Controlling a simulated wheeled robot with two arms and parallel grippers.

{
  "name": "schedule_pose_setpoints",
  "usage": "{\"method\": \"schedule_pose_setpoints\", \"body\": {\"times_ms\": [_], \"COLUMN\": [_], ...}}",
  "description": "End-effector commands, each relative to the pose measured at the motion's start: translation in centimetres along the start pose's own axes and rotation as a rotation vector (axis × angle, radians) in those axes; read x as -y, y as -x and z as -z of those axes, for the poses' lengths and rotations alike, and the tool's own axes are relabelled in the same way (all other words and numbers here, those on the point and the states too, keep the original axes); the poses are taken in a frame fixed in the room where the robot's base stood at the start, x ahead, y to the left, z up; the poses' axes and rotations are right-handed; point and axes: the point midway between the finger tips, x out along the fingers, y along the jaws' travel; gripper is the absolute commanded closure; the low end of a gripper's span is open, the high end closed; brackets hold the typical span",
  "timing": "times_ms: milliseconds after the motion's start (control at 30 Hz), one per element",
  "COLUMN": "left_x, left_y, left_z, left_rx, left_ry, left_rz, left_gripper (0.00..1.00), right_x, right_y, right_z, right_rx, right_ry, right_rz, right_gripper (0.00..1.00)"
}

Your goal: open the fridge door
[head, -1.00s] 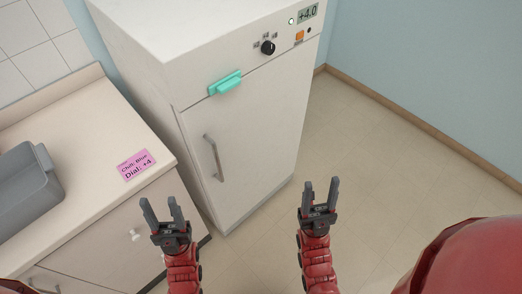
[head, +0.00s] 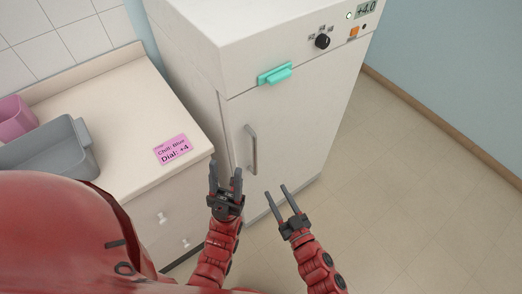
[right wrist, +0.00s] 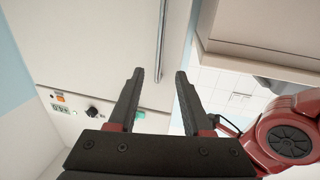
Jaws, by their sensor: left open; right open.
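The white fridge (head: 300,118) stands with its door shut. Its vertical metal handle (head: 252,150) is on the left side of the door; it also shows in the right wrist view (right wrist: 161,40). A teal latch-like piece (head: 275,74) sits at the door's top edge, partly seen in the right wrist view (right wrist: 141,116). My left gripper (head: 226,178) is open and empty, in front of the fridge's lower left corner. My right gripper (head: 283,200) is open and empty, below and right of the handle in the picture. Neither gripper appears to touch the handle.
A counter (head: 120,115) with drawers stands left of the fridge. It bears a pink note (head: 173,150) reading "Chill: Blue, Dial: +4", a grey bin (head: 50,150) and a pink bin (head: 14,113). The fridge panel has a black dial (head: 322,41) and a "+4.0" display (head: 367,8). Floor at right is clear.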

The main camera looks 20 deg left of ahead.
Motion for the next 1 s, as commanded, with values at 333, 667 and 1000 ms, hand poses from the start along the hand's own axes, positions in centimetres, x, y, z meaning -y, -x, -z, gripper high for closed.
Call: {"method": "schedule_pose_setpoints", "body": {"times_ms": [333, 667, 1000], "left_x": [0.1, 0.1, 0.1], "left_y": [-1.7, -2.5, -2.4], "left_z": [0.3, 0.4, 0.4], "left_rx": [0.0, 0.0, 0.0], "left_ry": [0.0, 0.0, 0.0], "left_rz": [0.0, 0.0, 0.0], "left_gripper": [0.5, 0.5, 0.5], "right_x": [0.0, -0.1, -0.1], "right_y": [-5.9, -12.5, -16.6], "right_z": [0.4, 0.4, 0.1], "right_rx": [-0.002, -0.007, -0.001], "right_ry": [-0.002, -0.003, -0.002], "right_rz": [-0.001, -0.002, -0.002], "right_gripper": [0.5, 0.5, 0.5]}}
